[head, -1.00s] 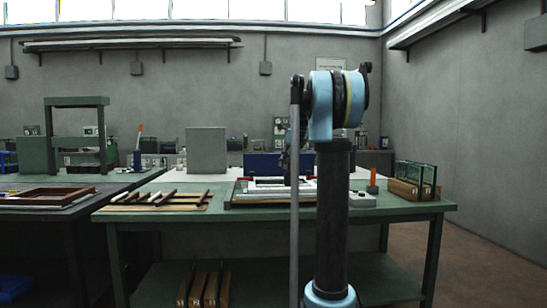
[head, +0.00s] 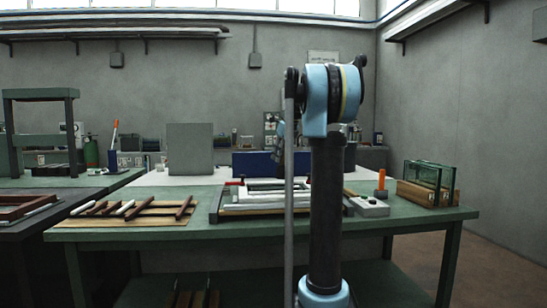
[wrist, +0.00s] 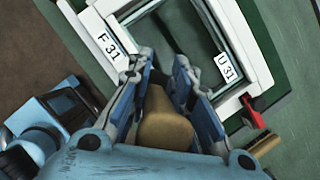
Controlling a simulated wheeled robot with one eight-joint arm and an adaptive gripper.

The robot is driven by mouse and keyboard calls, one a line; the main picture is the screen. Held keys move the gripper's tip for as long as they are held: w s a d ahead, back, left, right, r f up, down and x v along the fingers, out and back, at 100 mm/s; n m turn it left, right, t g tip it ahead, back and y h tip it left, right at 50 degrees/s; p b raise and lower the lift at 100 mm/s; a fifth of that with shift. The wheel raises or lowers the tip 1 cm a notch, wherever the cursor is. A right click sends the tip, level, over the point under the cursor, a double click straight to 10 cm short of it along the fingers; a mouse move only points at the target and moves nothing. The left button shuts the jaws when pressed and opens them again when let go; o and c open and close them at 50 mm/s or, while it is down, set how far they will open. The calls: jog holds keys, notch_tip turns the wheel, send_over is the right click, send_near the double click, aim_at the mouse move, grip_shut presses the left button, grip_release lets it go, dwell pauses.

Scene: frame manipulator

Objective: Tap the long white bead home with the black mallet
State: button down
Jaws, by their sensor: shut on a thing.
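In the wrist view my gripper (wrist: 163,62) is shut on a tan, wood-coloured piece (wrist: 168,125), which looks like a tool handle. The black mallet's head cannot be made out for sure. Beyond the fingertips is a white frame (wrist: 236,62) with labels reading F 31 and U 31, and a dark bar shows inside it. In the head view the frame (head: 262,210) lies on the green bench with long white strips on it. Which strip is the long bead, and how it sits, I cannot tell. My arm hides the gripper in the head view.
A red clamp (wrist: 252,112) grips the frame's corner. On the green bench (head: 430,216) are a board with dark and white bars (head: 125,222) at left, a grey box (head: 369,206), an orange-handled tool (head: 381,181) and a glass rack (head: 428,185) at right.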

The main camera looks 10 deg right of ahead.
aim_at(278, 167)
jog(key=shift+w+f, duration=0.15)
jog(key=shift+w, duration=0.1)
jog(key=shift+a+f, duration=0.2)
jog(key=shift+f, duration=1.55)
jog(key=shift+f, duration=1.1)
jog(key=shift+r, duration=2.55)
jog(key=shift+s, duration=0.1)
